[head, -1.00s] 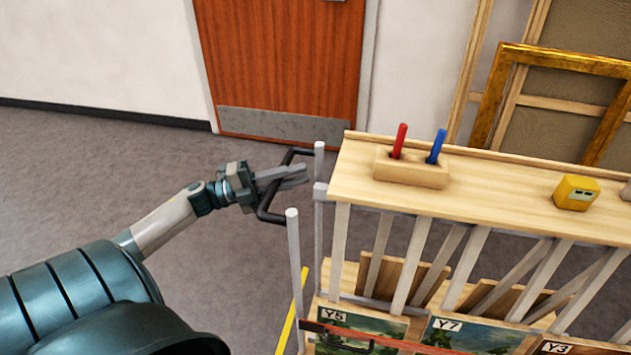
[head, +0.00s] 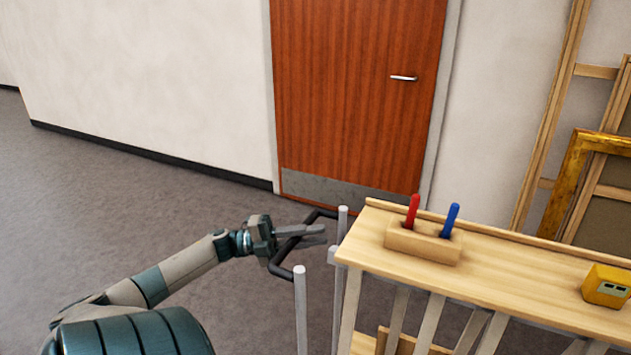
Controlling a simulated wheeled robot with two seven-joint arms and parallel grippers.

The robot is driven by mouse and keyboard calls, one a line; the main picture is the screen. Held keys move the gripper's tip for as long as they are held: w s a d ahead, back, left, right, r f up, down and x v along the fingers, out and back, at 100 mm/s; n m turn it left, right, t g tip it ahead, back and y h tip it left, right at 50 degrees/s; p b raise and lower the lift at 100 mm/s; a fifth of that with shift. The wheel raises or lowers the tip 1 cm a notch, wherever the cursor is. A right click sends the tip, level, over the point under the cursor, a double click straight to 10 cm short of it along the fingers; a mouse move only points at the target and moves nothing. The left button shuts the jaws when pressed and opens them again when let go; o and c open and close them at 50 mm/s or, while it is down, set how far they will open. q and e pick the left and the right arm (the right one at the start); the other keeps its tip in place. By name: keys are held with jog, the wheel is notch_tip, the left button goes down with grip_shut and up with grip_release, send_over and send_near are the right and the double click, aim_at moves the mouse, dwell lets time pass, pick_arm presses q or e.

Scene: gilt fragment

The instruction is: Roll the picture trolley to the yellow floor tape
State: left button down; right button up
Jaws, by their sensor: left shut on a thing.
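The picture trolley (head: 500,268) fills the lower right of the head view, with a pale wooden top, slatted side and grey upright posts. A black handle (head: 279,264) stands out from the posts at its left end. My left gripper (head: 316,235) reaches in from the left and is shut on this handle. The lower part of the trolley and its wheels are out of view. No yellow floor tape shows now. My right gripper is not in view.
A wooden block (head: 424,243) with a red and a blue stick and a yellow box (head: 606,287) sit on the trolley top. A closed brown door (head: 350,100) is behind. Frames (head: 568,185) lean at right. Grey floor (head: 110,215) at left is clear.

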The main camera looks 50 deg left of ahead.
pick_arm(q)
jog(key=c, duration=1.6)
grip_release()
jog(key=shift+c, duration=0.2)
